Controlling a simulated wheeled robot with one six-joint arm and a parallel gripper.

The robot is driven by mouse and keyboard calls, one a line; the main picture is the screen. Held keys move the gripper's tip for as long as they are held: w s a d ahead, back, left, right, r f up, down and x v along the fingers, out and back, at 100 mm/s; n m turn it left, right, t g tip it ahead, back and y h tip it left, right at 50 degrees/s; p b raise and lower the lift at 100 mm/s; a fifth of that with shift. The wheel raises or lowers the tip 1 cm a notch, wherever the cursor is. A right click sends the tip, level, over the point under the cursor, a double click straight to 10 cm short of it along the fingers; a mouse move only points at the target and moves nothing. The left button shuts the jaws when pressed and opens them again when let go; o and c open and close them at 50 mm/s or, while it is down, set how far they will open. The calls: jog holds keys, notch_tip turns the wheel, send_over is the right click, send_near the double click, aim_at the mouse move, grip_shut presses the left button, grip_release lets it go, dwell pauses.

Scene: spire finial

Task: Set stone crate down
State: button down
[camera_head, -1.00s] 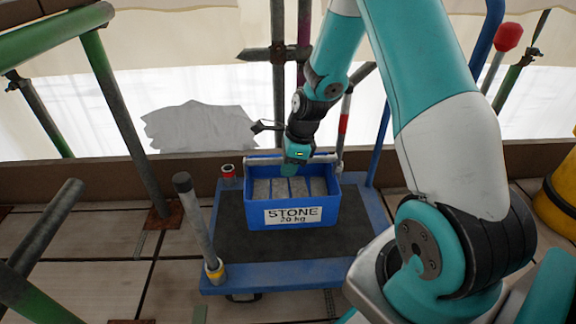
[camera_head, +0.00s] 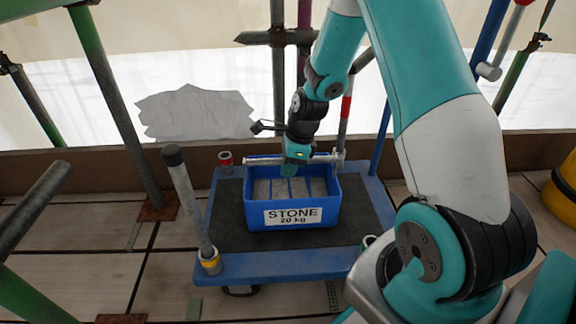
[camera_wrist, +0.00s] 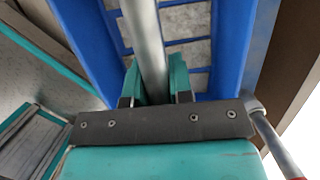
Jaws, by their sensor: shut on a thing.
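The stone crate is a blue open box (camera_head: 250,216) labelled "STONE 20 kg", holding grey stone blocks between blue dividers. It looks level, over the black mat of a blue flat trolley (camera_head: 275,267). I cannot tell whether its underside touches the mat. My gripper (camera_head: 294,170) is at the crate's top, shut on its pale round handle bar (camera_head: 262,160). In the wrist view, the teal fingers of my gripper (camera_wrist: 157,85) close on either side of the bar (camera_wrist: 145,40), with the crate (camera_wrist: 228,50) beneath. The crate's far inside is partly hidden.
A grey post (camera_head: 190,205) stands at the trolley's front left corner; a red-rimmed socket (camera_head: 226,161) is at its back left. Scaffold tubes (camera_head: 110,90) rise at left and behind. A yellow object (camera_head: 564,192) stands at far right. Bare mat shows around the crate.

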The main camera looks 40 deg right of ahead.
jog(key=shift+f, duration=0.6)
dwell(0.4)
jog(key=c, duration=0.9)
grip_release()
jog(key=p+v, duration=0.9)
jog(key=v, duration=0.8)
jog(key=shift+s+d+r+p, duration=0.15)
jog(key=shift+d+p, duration=0.05)
jog(key=shift+p, duration=0.15)
jog(key=shift+a, duration=0.15)
